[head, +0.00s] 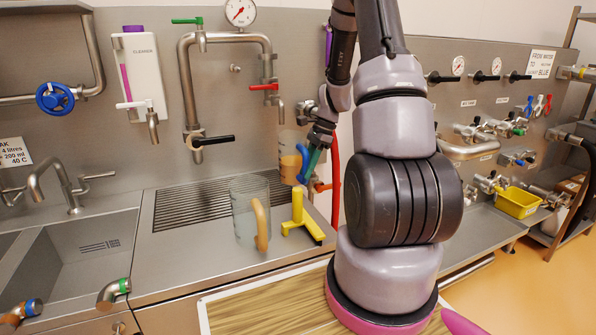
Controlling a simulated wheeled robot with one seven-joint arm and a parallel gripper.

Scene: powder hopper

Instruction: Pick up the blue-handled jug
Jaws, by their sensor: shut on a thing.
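The blue-handled jug (288,147) is a small clear vessel with orange-tan material in its lower part. It is held up above the yellow stand (299,219), in front of the steel back wall. Its blue handle (302,161) faces right, toward my gripper (311,160). My gripper is shut on this handle. The fingertips are small in the head view, and my arm hides the area to the right of them.
Taps and pipes line the wall. A red hose (336,185) hangs close right of my gripper. A yellow bin (516,203) is at right.

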